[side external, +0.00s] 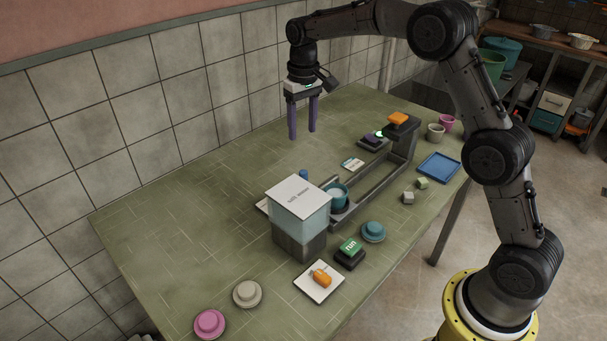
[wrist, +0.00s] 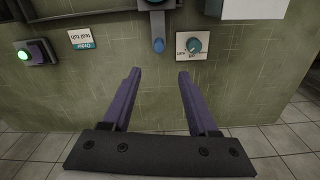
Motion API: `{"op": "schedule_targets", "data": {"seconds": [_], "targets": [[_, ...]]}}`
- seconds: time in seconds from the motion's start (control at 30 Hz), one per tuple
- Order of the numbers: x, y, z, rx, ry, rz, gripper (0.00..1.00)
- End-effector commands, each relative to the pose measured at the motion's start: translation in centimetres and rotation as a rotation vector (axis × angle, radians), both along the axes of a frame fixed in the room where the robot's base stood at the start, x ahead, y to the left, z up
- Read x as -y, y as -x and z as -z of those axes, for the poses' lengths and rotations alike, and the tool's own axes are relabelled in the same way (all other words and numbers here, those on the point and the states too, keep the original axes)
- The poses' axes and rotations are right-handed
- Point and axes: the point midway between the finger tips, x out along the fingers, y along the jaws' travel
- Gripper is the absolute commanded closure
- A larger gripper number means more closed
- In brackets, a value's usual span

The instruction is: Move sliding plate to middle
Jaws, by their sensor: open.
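A dark rail frame (side external: 380,179) runs across the table from a milk dispenser box (side external: 297,212) to a post at its far end. A teal tub (side external: 337,196) sits at the dispenser end of the rail. The sliding plate under it is mostly hidden. My gripper (side external: 302,134) is open and empty, pointing down above the table. In the wrist view, its purple fingers (wrist: 159,74) are apart, with bare table between them.
A dial (wrist: 193,45) lies right of the handle in the wrist view. An order card (side external: 352,163) and a green-lit device (side external: 373,141) stand along the rail. A green run button (side external: 350,247), lids and a blue tray (side external: 438,167) are nearer. The left tabletop is clear.

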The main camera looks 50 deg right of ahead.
Motion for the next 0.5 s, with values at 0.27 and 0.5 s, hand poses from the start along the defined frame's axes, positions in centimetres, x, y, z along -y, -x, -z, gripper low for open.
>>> {"op": "schedule_targets", "data": {"seconds": [0.27, 0.5], "targets": [[0.2, 0.1, 3.1, -0.028, -0.002, 0.004, 0.4], [0.2, 0.2, 7.6, -0.031, -0.003, 0.004, 0.4]]}}
